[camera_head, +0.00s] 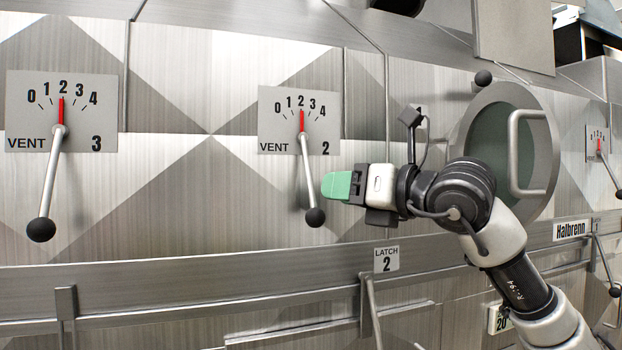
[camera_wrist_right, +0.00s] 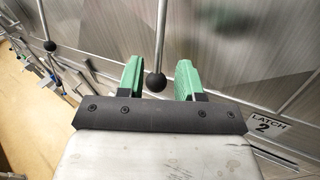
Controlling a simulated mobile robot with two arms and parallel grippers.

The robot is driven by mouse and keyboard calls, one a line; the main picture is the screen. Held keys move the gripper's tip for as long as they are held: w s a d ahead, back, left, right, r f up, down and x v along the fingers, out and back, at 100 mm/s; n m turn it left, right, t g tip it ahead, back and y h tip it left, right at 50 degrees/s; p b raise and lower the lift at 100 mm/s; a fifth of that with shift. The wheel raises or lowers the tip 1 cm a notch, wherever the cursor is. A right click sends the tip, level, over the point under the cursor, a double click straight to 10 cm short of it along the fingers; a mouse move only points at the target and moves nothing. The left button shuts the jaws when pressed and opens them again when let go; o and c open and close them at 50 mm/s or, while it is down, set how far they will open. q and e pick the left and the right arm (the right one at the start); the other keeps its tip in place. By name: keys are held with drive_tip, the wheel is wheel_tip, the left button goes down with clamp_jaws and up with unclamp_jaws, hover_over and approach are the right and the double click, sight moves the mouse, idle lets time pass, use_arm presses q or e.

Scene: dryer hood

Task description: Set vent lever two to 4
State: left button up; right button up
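Vent lever two (camera_head: 308,172) is a silver rod with a black ball knob (camera_head: 315,217), hanging down and tilted slightly right at its lower end. Its plate (camera_head: 299,120) reads VENT 2 with a scale from 0 to 4, and the red pointer stands at about 2. My right gripper (camera_head: 336,186) is just right of the rod, above the knob. In the right wrist view the green fingers (camera_wrist_right: 158,78) are open, and the knob (camera_wrist_right: 155,82) appears between them; contact cannot be told. My left gripper is not in view.
Vent lever three (camera_head: 50,185) hangs at the left, its pointer near 2. A horizontal rail (camera_head: 200,290) and the LATCH 2 label (camera_head: 386,259) are below. Wall panel between levers two and three is clear.

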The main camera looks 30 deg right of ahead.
sight(311, 197)
drive_tip(key=p+x, duration=0.2)
drive_tip(key=x, duration=0.2)
drive_tip(key=shift+w+a+r, duration=0.15)
drive_tip(key=shift+w, duration=0.2)
drive_tip(key=shift+w+a+f, duration=0.2)
drive_tip(key=shift+w+a, duration=0.05)
drive_tip(key=shift+w, duration=0.5)
drive_tip(key=shift+c, duration=0.3)
drive_tip(key=shift+s, duration=0.1)
clamp_jaws()
